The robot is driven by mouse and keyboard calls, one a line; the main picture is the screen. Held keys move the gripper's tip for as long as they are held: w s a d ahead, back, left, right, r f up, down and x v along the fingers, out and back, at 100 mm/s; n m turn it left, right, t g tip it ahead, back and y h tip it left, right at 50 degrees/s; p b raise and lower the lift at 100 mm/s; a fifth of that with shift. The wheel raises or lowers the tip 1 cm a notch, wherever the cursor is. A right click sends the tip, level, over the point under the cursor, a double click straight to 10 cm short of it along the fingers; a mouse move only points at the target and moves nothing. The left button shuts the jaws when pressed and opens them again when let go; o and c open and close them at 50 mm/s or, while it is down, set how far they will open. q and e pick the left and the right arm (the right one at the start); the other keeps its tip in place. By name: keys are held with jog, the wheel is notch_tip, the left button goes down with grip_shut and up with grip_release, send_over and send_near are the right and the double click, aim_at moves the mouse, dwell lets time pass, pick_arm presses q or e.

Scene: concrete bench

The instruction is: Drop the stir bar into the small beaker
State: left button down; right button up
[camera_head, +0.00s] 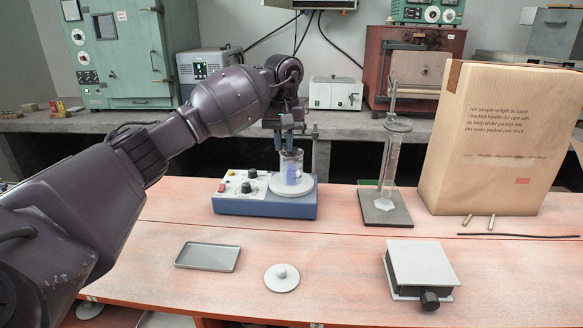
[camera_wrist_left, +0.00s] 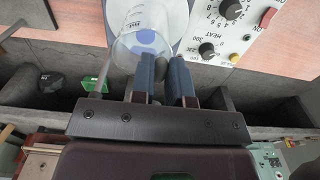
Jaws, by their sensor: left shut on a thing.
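The small clear beaker (camera_head: 291,163) stands upright on the round pale plate of the hotplate stirrer (camera_head: 262,205), with blue showing on or in it. My left gripper (camera_head: 285,143) is over the beaker, its fingertips close to the rim. In the left wrist view the gripper (camera_wrist_left: 165,68) is shut on a small dark grey piece between its blue fingers, which I take to be the stir bar (camera_wrist_left: 159,69). The beaker (camera_wrist_left: 135,45) lies just beyond the left finger there. Whether the fingertips touch the glass I cannot tell. My right gripper is out of view.
A stand with a tall glass cylinder (camera_head: 391,160) and a large cardboard box (camera_head: 490,145) are to the right. A shallow tray (camera_head: 207,257), a round pale disc (camera_head: 282,279) and a grey box with a black knob (camera_head: 420,268) lie in front. The bench between them is clear.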

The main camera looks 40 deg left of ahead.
pick_arm(q)
jog(key=c, duration=1)
grip_release()
jog(key=shift+c, duration=0.2)
notch_tip(320, 180, up, 11)
jog(key=p, duration=0.1)
jog(key=shift+f, duration=0.1)
